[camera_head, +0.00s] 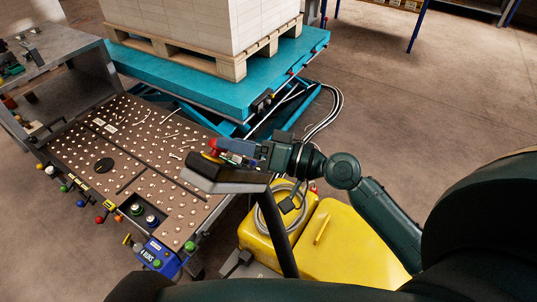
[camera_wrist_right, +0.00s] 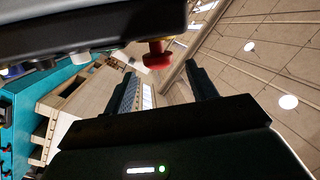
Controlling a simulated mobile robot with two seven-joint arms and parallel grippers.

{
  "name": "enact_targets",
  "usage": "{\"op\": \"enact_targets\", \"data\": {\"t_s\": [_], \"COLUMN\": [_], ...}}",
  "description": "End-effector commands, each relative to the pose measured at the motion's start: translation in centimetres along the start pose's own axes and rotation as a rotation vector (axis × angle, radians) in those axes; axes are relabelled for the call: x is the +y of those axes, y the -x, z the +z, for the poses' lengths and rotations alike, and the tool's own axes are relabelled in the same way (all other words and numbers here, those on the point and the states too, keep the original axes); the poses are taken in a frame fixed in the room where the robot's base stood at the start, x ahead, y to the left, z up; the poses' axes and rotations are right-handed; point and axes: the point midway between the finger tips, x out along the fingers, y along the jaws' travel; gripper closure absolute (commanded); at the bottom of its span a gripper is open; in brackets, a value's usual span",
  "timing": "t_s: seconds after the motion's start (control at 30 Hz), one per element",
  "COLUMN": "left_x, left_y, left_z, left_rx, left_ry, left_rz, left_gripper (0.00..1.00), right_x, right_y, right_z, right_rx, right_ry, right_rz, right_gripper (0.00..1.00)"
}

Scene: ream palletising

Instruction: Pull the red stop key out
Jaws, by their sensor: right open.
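The red stop key (camera_wrist_right: 157,56) is a small red knob under the edge of a dark control box (camera_wrist_right: 90,30) in the right wrist view. It shows as a small red spot (camera_head: 213,143) at the box's far side in the head view. My right gripper (camera_wrist_right: 160,72) is open, with one finger on each side of the key in the picture; I see no contact. In the head view, the right gripper (camera_head: 222,149) comes in from the right, just behind the box (camera_head: 205,172). My left gripper is not in view.
The box stands on a dark post beside a yellow cabinet (camera_head: 345,245). A ball-top table (camera_head: 140,150) lies to the left. A teal lift table (camera_head: 215,85) bears a pallet of white stacks (camera_head: 205,20) behind. Cables (camera_head: 325,115) hang near the arm. Floor is open at right.

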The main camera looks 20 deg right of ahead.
Motion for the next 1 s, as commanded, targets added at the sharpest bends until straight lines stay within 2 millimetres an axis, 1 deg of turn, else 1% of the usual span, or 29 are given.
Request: {"op": "enact_targets", "data": {"t_s": [0.03,0.2,0.3,0.4,0.67,1.0], "left_x": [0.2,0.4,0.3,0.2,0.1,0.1], "left_y": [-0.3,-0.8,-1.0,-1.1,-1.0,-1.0], "left_z": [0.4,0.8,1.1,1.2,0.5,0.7], "left_rx": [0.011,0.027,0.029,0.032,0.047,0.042], "left_ry": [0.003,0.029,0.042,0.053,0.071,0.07], "left_rz": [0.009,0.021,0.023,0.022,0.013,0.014], "left_gripper": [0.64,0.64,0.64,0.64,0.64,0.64], "right_x": [0.5,0.3,0.3,0.2,0.0,0.1], "right_y": [1.3,4.7,6.1,6.8,7.2,7.2], "right_z": [0.5,0.4,0.3,0.1,-0.1,0.0], "right_rx": [-0.003,-0.003,0.0,0.001,0.001,0.002], "right_ry": [0.002,0.002,0.002,0.001,0.001,0.001], "right_rz": [0.004,0.002,0.003,0.002,0.0,0.003], "right_gripper": [0.43,0.43,0.43,0.43,0.43,0.43]}}
